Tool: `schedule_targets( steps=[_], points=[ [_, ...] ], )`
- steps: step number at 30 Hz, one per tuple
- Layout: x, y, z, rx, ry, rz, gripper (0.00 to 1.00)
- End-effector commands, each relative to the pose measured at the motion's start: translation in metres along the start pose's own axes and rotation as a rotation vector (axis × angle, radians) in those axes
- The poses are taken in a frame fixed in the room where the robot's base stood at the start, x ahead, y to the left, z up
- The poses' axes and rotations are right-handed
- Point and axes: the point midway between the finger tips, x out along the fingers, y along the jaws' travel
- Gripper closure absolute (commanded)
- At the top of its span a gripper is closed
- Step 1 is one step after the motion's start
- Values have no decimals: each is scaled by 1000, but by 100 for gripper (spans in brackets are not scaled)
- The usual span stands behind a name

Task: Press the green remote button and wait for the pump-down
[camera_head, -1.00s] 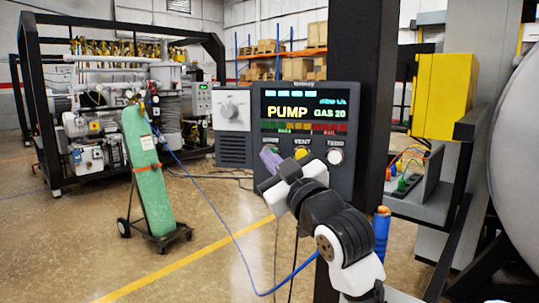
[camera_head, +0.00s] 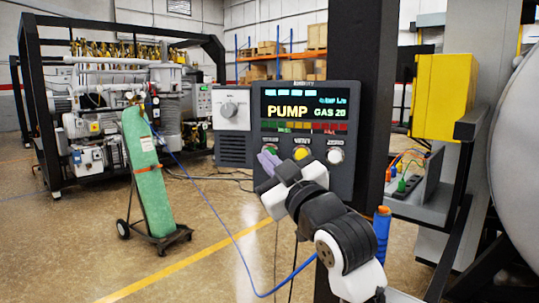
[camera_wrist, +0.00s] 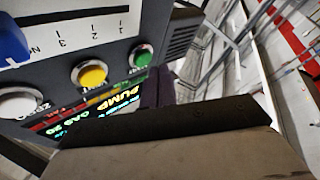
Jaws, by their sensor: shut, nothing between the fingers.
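The control box (camera_head: 340,178) is mounted on a dark post. Its screen (camera_head: 304,110) reads PUMP and GAS 20. Below the screen are the yellow button (camera_head: 302,153) and the white button (camera_head: 336,156). The green remote button (camera_wrist: 141,56) shows clearly in the wrist view, with the yellow one (camera_wrist: 88,74) beside it; in the head view it is mostly hidden behind my gripper. My gripper (camera_head: 267,161) is shut and empty, its purple fingertips close to the green button. The wrist view shows green uncovered beside the fingers (camera_wrist: 158,88); contact cannot be told.
A green gas cylinder (camera_head: 146,170) stands on a cart at left, with a blue hose running along the floor. A framed pump machine (camera_head: 110,110) is behind it. A yellow box (camera_head: 444,97) and a large grey vessel (camera_head: 518,170) are at right.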

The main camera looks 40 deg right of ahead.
Motion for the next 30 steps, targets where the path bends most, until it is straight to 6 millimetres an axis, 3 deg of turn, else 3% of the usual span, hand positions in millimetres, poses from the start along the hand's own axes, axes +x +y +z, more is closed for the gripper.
schedule_targets(
  steps=[5,19,30],
  points=[
    [-2,-2,-1,-1,0,0,100],
    [-32,-24,-23,-3,0,-1,100],
    [-35,-25,-25,0,0,0,100]
  ],
)
